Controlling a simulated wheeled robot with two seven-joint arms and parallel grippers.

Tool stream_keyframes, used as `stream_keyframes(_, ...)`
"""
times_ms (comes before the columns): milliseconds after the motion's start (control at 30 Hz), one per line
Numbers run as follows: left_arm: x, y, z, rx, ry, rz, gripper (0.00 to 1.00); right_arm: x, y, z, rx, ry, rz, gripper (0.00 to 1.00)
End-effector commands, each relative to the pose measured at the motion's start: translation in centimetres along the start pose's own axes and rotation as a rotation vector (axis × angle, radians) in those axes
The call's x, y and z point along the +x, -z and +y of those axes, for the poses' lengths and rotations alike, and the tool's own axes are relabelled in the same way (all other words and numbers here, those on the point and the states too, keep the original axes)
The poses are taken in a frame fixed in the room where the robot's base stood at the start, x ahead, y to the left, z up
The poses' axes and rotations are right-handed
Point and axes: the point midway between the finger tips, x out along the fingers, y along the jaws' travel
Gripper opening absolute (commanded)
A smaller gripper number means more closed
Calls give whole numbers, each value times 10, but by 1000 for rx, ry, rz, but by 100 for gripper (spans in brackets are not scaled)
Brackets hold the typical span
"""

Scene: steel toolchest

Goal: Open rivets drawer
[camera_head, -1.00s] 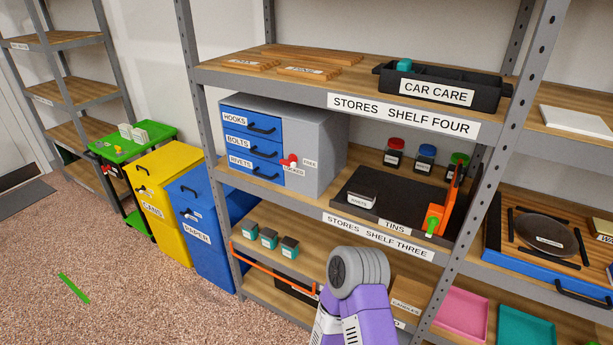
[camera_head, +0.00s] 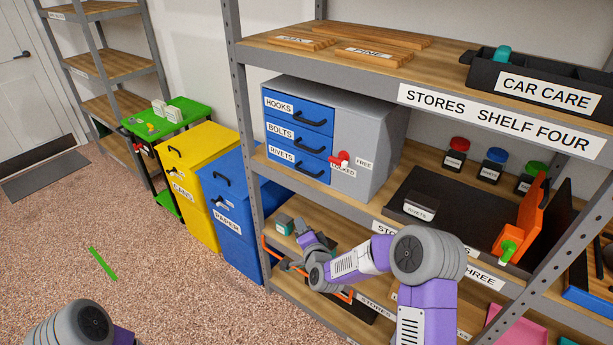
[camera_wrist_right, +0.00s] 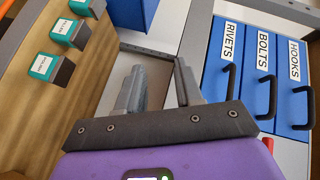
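The grey toolchest (camera_head: 368,140) stands on the shelf with three blue drawers stacked on its left side. The rivets drawer (camera_head: 283,162) is the lowest and is shut, with a black bar handle (camera_head: 310,170). It also shows in the right wrist view (camera_wrist_right: 217,75), turned sideways. A red knob (camera_head: 339,158) sits beside it, near labels LOCKED and FREE; its setting is unclear. My right gripper (camera_wrist_right: 160,85) is open and empty, below and in front of the chest, apart from the handle. My left arm shows at the bottom left, its gripper out of view.
The shelf upright (camera_head: 240,130) stands just left of the chest. Small teal-topped boxes (camera_wrist_right: 62,32) sit on the lower shelf near my right gripper. Blue (camera_head: 232,210) and yellow (camera_head: 190,160) bins stand left. A dark tray (camera_head: 440,190) lies right of the chest.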

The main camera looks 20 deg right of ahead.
Motion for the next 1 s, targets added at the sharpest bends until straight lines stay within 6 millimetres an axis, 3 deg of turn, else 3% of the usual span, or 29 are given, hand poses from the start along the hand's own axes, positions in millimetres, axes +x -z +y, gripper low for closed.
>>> stream_keyframes(33,4,1,-1,0,0,1,43,8,23,-30,62,90,75,36)
stream_keyframes(100,6,1,-2,0,0,1,43,12,46,-62,137,187,145,36)
stream_keyframes(233,7,1,-2,0,0,2,43,12,70,-95,212,288,211,36)
stream_keyframes(367,7,1,-2,0,0,2,43,20,77,-103,229,308,222,36)
stream_keyframes(800,10,1,-3,0,0,2,43,70,88,-116,224,302,219,36)
stream_keyframes(1000,10,1,-4,0,0,2,43,80,91,-118,224,300,218,36)
